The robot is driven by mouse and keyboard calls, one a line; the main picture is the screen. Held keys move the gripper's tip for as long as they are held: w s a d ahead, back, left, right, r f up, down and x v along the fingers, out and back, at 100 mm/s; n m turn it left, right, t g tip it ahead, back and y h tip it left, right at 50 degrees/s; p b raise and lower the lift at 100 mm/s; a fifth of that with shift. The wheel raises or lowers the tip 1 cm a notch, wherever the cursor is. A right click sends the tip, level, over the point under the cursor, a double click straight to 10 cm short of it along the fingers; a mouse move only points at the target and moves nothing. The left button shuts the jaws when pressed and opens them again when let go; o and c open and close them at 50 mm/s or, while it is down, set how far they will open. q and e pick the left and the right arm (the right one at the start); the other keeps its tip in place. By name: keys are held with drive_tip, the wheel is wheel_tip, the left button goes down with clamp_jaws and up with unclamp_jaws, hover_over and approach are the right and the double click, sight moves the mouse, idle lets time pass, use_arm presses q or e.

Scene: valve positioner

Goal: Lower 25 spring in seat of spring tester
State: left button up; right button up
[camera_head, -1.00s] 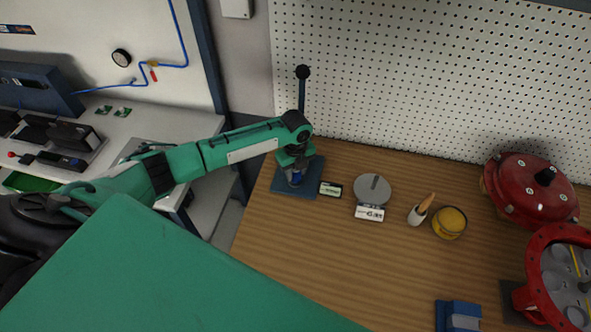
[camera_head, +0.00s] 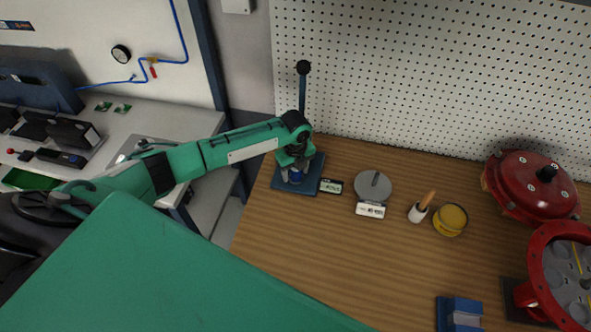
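The spring tester stands at the back left of the wooden bench, with a blue base plate (camera_head: 283,186) and an upright lever (camera_head: 302,92) topped by a black knob. My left gripper (camera_head: 294,174) points down over the base plate, at the tester's seat. A small blue piece shows at the fingertips, and it may be the spring. The wrist hides most of the seat, so I cannot tell whether the fingers are closed on it or whether it touches the seat. My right gripper is not in view.
A small display (camera_head: 331,186) sits just right of the tester. Further right are a grey round scale (camera_head: 373,187), a white pot with a wooden handle (camera_head: 420,208), a yellow tin (camera_head: 450,220) and a red housing (camera_head: 530,187). The bench's front middle is clear.

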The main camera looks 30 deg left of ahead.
use_arm(q)
drive_tip(key=shift+w+r, duration=0.1)
drive_tip(key=shift+w, duration=0.05)
drive_tip(key=shift+r, duration=0.2)
wheel_tip(320, 180, up, 13)
drive_tip(key=b, duration=0.3)
drive_tip(key=shift+r, duration=0.1)
idle(0.4)
